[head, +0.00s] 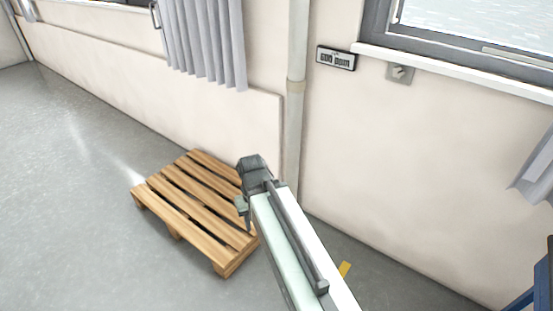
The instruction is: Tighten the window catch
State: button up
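A window (470,22) with a dark grey frame is at the top right. A pale upright handle (398,12) shows on its left side, cut by the top edge. Another window handle (155,14) shows at the top left beside a curtain. I cannot tell which is the catch or how tight either is. My arm reaches up from the bottom middle, and my gripper (243,206) is at its far end, in front of the pallet in the picture. It is far from both handles. Its fingers are too small to read.
A wooden pallet (190,205) lies on the grey floor by the wall. A vertical pipe (296,95), a wall display (336,58) and a small grey plate with a knob (399,73) are on the wall. A blue frame (540,285) stands at lower right. The left floor is clear.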

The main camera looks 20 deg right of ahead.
aim_at(399, 71)
jog(key=u, duration=1.75)
jog(key=k, duration=0.9)
jog(key=z, duration=0.8)
jog(key=i, duration=1)
